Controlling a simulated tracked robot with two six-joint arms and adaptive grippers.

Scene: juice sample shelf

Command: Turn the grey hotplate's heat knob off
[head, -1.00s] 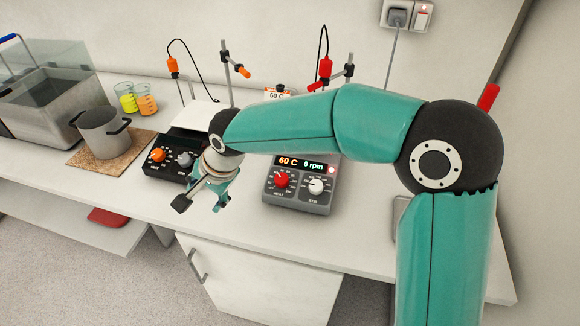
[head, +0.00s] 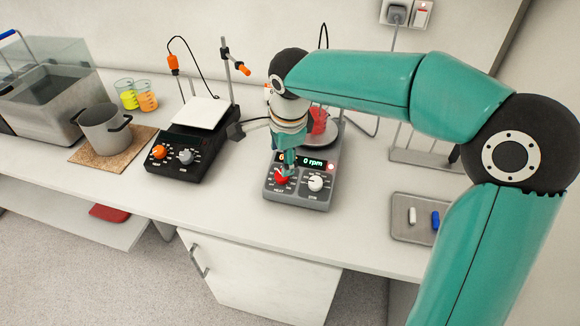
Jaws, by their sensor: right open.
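The grey hotplate (head: 325,207) stands on the bench in the middle, with a round plate (head: 322,137) at its back. Its red heat knob (head: 281,179) is on the left of the front panel, and a white stir knob (head: 315,183) is on the right. The display is partly covered and reads 0 rpm. My right gripper (head: 284,170) points down at the red knob, in front of the display's left part. Its fingertips are at or just above the knob; I cannot tell whether they touch it. My left gripper is not in view.
A black hotplate (head: 178,172) with an orange knob and a white top stands to the left. A pot (head: 104,134) on a cork mat, two beakers (head: 146,98) and a water bath (head: 45,105) are farther left. A grey tray (head: 405,231) with stir bars lies at the right.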

